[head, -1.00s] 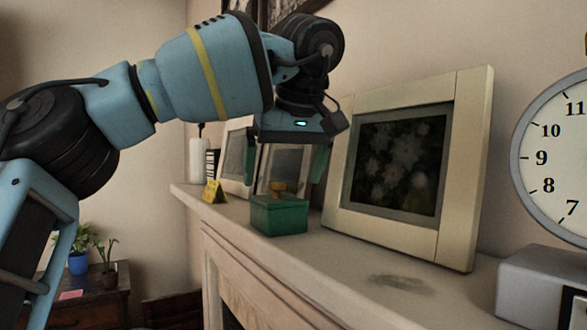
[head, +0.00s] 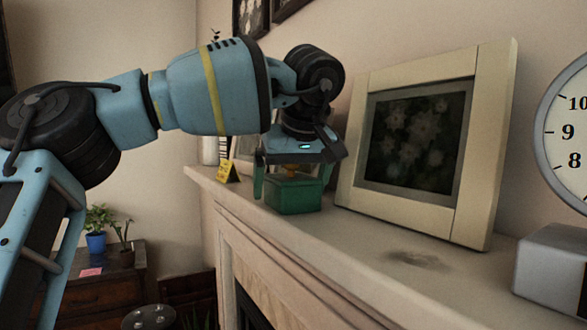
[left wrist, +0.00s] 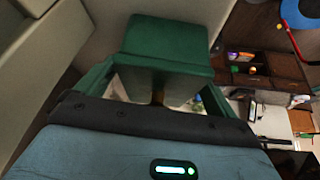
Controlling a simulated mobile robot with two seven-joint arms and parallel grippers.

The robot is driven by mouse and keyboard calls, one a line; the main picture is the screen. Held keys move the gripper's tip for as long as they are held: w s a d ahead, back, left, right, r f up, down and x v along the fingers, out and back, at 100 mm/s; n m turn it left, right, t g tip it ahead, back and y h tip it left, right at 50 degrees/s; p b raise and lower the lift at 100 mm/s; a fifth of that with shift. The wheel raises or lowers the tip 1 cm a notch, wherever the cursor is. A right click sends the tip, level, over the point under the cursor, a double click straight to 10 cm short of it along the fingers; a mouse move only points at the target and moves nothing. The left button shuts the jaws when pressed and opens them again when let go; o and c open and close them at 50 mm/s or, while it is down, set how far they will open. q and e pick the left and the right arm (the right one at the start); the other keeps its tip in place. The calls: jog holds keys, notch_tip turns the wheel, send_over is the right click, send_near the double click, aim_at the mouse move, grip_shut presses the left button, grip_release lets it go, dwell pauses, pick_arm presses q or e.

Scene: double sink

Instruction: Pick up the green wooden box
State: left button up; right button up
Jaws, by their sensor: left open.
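The green wooden box (head: 291,195) stands upright on the mantel shelf (head: 370,238), left of the large cream picture frame. A small yellowish knob on its lid is partly hidden under my gripper. My left gripper (head: 293,177) is open and points down just over the box. Its green fingers sit at the left and right of the lid, and I cannot tell whether they touch it. In the left wrist view the box (left wrist: 166,38) lies ahead between the fingers, with the knob (left wrist: 157,95) close to the palm. My right gripper is not in view.
The cream picture frame (head: 496,150) leans on the wall close to the right of the box. A yellow folded card (head: 228,172) stands to the left on the shelf. A clock (head: 550,135) is at the far right, with a pale block (head: 553,270) below it. The shelf's front edge is close to the box.

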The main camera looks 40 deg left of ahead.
aim_at(273, 179)
pick_arm(q)
jog(key=shift+a+f, duration=0.1)
jog(key=shift+f, duration=0.1)
jog(key=c, duration=1.1)
jog(key=shift+c, duration=0.2)
jog(key=shift+s, duration=0.1)
jog(key=shift+s+a+p, duration=0.2)
jog(key=shift+s+a, duration=0.1)
jog(key=shift+s, duration=0.55)
jog(key=shift+s+a+p, duration=0.15)
jog(key=shift+s+a, duration=0.1)
jog(key=shift+s, duration=0.55)
jog(key=shift+w, duration=0.1)
